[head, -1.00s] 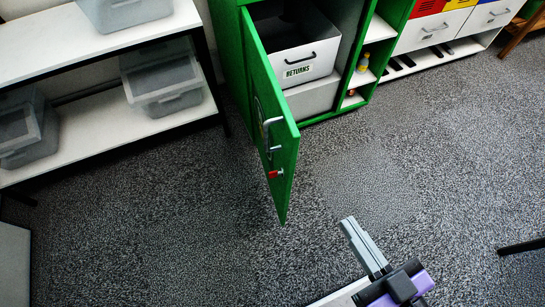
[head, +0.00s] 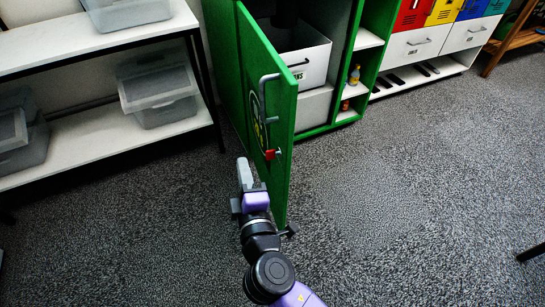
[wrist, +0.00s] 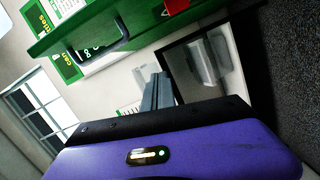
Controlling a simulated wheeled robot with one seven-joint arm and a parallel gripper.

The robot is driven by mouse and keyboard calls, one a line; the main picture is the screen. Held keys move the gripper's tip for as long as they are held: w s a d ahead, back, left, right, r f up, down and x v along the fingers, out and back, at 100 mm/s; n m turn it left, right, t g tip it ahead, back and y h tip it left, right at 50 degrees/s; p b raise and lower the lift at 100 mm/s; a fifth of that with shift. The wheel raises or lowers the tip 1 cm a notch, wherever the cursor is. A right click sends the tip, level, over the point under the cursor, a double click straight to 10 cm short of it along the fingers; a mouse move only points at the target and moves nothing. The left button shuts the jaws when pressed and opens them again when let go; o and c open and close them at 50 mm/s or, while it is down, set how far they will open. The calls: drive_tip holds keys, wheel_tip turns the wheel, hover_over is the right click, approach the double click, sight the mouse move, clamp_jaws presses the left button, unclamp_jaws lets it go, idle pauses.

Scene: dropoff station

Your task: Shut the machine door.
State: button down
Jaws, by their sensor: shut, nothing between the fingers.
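The green machine door (head: 266,100) stands ajar, swung out from the green cabinet on its left hinge side. It has a grey bar handle (head: 262,97) and a red latch (head: 271,154). My gripper (head: 243,170) is shut and empty, on the left side of the door, near its outer face and low edge. I cannot tell whether it touches the door. In the wrist view the door (wrist: 110,22) crosses the top, with the handle and red latch showing, and the shut fingers (wrist: 158,92) point up below it.
Inside the cabinet is a white bin (head: 305,62). Side shelves with small bottles (head: 354,75) stand right of the opening. A white rack (head: 110,137) with grey tubs (head: 158,95) stands at left. Carpet (head: 400,200) at right is clear.

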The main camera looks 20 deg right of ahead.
drive_tip(key=w+d+h, duration=0.1)
drive_tip(key=w+d, duration=0.1)
drive_tip(key=d, duration=0.1)
drive_tip(key=w+d+h, duration=0.1)
drive_tip(key=w+d, duration=0.2)
drive_tip(key=w+d+h, duration=0.1)
drive_tip(key=w+d, duration=0.1)
drive_tip(key=d, duration=0.1)
drive_tip(key=shift+w+d+f+g, duration=0.15)
drive_tip(key=shift+d+f+g, duration=0.1)
drive_tip(key=shift+d+g, duration=0.15)
drive_tip(key=shift+d+n, duration=0.3)
drive_tip(key=shift+d, duration=0.2)
